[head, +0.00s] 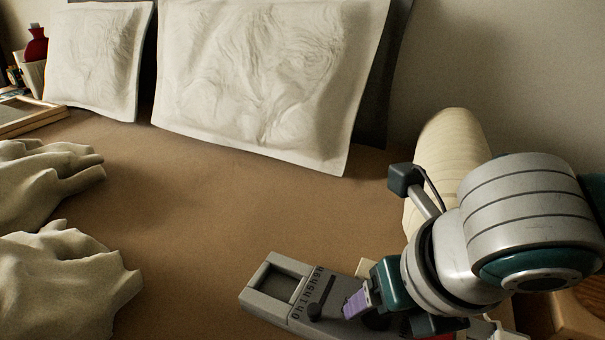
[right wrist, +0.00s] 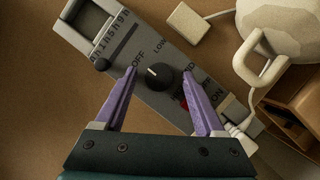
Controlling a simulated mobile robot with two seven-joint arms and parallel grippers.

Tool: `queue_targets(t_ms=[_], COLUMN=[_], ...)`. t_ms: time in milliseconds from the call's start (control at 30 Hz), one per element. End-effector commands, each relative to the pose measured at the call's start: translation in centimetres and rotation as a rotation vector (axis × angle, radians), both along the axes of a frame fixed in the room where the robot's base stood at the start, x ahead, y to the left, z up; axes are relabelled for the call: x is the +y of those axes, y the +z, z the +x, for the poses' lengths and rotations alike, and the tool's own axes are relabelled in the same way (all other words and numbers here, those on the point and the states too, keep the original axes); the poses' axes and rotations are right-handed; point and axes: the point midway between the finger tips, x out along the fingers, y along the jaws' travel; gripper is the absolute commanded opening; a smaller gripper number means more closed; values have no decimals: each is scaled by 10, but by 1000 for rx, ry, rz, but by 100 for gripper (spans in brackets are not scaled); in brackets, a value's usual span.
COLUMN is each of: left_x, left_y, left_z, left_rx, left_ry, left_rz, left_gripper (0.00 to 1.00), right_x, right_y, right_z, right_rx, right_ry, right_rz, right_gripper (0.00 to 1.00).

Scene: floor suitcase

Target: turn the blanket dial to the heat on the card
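The grey blanket control box (head: 296,313) lies on the brown surface at the bottom of the head view. In the right wrist view, its round black dial (right wrist: 159,76) has a white mark that points up and left, toward the side of the printed OFF. LOW and ON also show; other heat words are partly hidden. My right gripper (right wrist: 160,98) is open, its purple fingers apart on either side of the dial. I cannot tell whether they touch it. In the head view the right gripper (head: 362,300) hides much of the box. No readable card shows. My left gripper is not in view.
The box also has a slider (right wrist: 101,64) and a recessed frame (head: 275,284). A pale small block (right wrist: 187,22) lies beside it. A white handled object (right wrist: 262,60) and wooden box (right wrist: 292,105) stand right.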

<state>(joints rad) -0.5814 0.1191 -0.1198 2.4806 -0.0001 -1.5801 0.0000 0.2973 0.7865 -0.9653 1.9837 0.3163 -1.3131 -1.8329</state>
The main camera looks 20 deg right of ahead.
Motion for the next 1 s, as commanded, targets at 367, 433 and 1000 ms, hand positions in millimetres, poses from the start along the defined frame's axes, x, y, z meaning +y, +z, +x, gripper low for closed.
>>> queue_targets(t_ms=[367,433,1000], left_x=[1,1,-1], left_y=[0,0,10], left_z=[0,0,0], left_rx=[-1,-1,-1], left_ry=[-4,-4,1], left_rz=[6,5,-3], left_gripper=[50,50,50], right_x=[0,0,1], right_y=[0,0,3], right_z=[0,0,0], right_rx=[0,0,1], right_ry=[0,0,-40], right_rz=[0,0,2], right_gripper=[27,20,0])
